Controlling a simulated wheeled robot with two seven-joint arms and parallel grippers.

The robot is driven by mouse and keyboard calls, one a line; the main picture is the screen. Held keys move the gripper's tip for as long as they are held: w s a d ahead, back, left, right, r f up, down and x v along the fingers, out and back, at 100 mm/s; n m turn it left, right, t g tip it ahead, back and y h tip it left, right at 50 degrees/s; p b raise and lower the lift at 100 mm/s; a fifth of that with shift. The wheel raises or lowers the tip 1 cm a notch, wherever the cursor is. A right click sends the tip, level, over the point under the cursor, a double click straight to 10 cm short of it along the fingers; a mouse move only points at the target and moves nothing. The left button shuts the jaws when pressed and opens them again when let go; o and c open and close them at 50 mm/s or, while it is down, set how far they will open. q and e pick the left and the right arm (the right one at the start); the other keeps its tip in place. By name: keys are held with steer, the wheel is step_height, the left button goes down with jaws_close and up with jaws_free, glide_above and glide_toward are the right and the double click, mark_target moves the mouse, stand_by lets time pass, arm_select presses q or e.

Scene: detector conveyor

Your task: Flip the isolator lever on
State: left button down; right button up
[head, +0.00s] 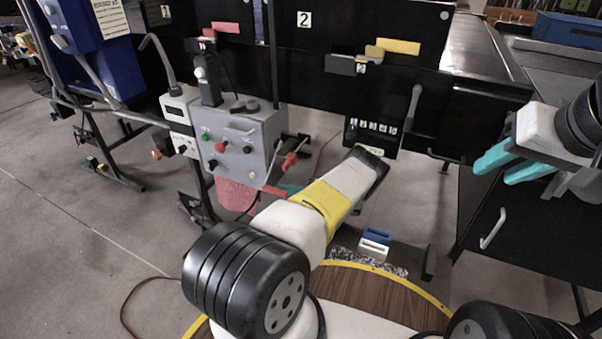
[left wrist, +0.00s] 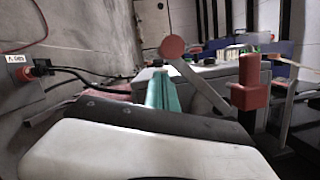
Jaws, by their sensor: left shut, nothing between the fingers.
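The grey control box (head: 239,143) has coloured buttons on its front. On its right side is a lever with a red grip (head: 290,161), angled outward. In the left wrist view a grey bar with a round red end (left wrist: 172,47) slants beside a red block (left wrist: 250,86); I cannot tell which part is the lever's grip. My left gripper (head: 290,188) is mostly hidden behind my arm, low beside the box's right side. Its teal fingers (left wrist: 163,91) are shut and empty, apparently short of the red parts. My right gripper (head: 508,166) is open and empty at the right.
A white box (head: 180,118) adjoins the control box at left. A dark panel with several digits (head: 372,127) and a grey upright handle (head: 413,103) stand to the right. A drawer with a pale handle (head: 493,228) is below my right gripper. Cables hang near the control box.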

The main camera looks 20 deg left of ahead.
arm_select(q)
steer(key=shift+s+r, duration=0.25)
steer(key=shift+s, duration=0.45)
steer(key=shift+s+r, duration=0.1)
steer(key=s+r+m+t+y, duration=0.1)
steer(key=s+r+m+t, duration=0.2)
steer(key=r+m, duration=1.5)
steer(key=shift+a+r+t+y, duration=0.2)
steer(key=shift+r+t+y, duration=0.2)
steer(key=shift+r+t, duration=0.65)
